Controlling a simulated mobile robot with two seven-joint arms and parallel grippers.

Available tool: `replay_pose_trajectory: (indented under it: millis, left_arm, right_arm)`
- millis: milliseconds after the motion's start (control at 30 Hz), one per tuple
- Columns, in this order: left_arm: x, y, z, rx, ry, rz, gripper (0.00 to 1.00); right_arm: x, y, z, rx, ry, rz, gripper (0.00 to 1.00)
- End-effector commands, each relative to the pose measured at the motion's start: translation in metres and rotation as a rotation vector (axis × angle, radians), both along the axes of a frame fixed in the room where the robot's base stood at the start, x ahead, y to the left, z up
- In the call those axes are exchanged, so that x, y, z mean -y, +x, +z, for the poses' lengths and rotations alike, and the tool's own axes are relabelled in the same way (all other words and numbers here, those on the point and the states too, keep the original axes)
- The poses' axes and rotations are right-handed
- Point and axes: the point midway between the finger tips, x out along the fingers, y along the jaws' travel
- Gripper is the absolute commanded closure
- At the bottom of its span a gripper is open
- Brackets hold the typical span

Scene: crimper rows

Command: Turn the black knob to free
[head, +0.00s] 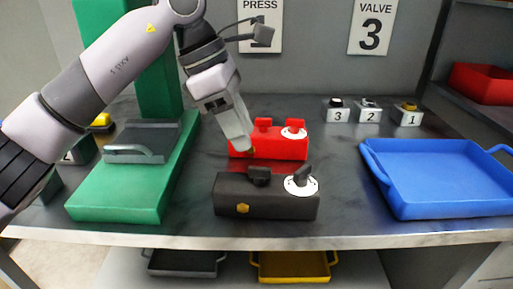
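A black box (262,203) sits near the front of the bench, with a yellow hexagonal piece on its front face. The black knob (303,174) stands on a white dial (292,189) at the right end of its top, with its handle tilted up to the right. The dial's marks are too small to read. A second black piece (259,176) stands on the box's top left of the dial. My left gripper (240,138) points down at the left end of a red box, behind and above the black box, apart from the knob. Its finger gap is not clear. My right gripper is out of view.
The red box (265,149) with its own red knob and white dial stands just behind. A green press (125,185) is on the left and a blue tray (440,175) on the right. Numbered button blocks (370,115) stand at the back right.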

Motion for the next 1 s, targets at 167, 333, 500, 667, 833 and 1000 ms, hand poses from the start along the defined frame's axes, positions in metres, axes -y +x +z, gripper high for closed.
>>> replay_pose_trajectory:
  millis: [167, 333, 500, 667, 833, 1000]
  left_arm:
    - [0.008, -0.001, -0.02, -0.003, 0.001, -0.002, 0.62]
    - [0.019, -0.002, -0.044, -0.003, -0.001, -0.002, 0.62]
    - [0.025, -0.002, -0.06, -0.003, -0.001, -0.001, 0.62]
    - [0.027, -0.002, -0.065, -0.001, -0.003, -0.001, 0.62]
    - [0.027, -0.002, -0.065, -0.001, -0.002, -0.001, 0.62]
    - [0.027, -0.002, -0.064, -0.002, -0.002, -0.002, 1.0]
  right_arm:
    - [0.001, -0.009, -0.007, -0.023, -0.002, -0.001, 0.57]
    - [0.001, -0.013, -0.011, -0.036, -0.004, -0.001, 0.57]
    - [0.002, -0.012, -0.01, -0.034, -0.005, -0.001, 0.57]
    - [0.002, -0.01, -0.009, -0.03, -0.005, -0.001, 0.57]
    - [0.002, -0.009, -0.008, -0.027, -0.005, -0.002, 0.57]
    - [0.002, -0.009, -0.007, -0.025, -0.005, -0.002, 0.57]
